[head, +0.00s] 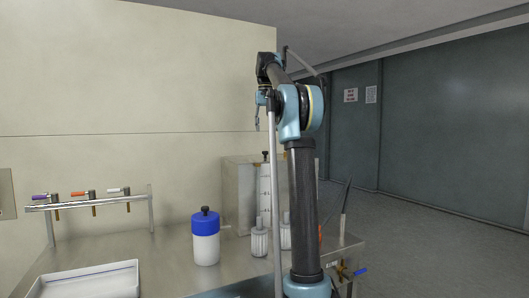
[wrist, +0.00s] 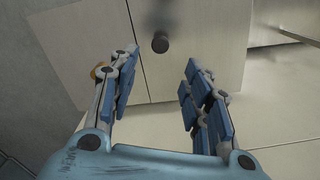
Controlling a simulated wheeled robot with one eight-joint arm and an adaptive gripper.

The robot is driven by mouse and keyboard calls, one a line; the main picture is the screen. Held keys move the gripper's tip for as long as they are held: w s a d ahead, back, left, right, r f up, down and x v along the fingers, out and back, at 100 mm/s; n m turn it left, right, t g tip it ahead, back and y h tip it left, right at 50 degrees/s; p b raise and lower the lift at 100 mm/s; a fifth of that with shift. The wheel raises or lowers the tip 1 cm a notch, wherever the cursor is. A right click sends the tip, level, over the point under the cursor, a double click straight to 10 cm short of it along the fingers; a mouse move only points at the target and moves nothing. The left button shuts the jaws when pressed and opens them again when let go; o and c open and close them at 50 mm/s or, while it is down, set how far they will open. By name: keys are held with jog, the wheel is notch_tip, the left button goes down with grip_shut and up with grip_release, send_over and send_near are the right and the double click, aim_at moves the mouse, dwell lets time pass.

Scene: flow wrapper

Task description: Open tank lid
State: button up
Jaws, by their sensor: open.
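The tank (head: 240,190) is a boxy metal container at the back of the steel bench in the head view, partly hidden behind my arm. A black knob (head: 265,155) stands on its top. In the wrist view the dark round knob (wrist: 160,43) sits on a flat, pale lid (wrist: 200,22), which lies flat with no visible gap. My gripper (wrist: 160,85) is open and empty, with its blue-padded fingers apart on either side of the view below the knob. In the head view my gripper (head: 257,120) hangs above the tank, apart from it.
A white bottle with a blue cap (head: 206,238) stands on the bench left of my arm. Small ribbed containers (head: 259,242) stand before the tank. A white tray (head: 90,282) lies front left, and a valve rail (head: 90,203) stands behind it.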

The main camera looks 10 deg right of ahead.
notch_tip(320, 180, down, 10)
jog(key=shift+f, duration=0.25)
dwell(0.3)
grip_shut()
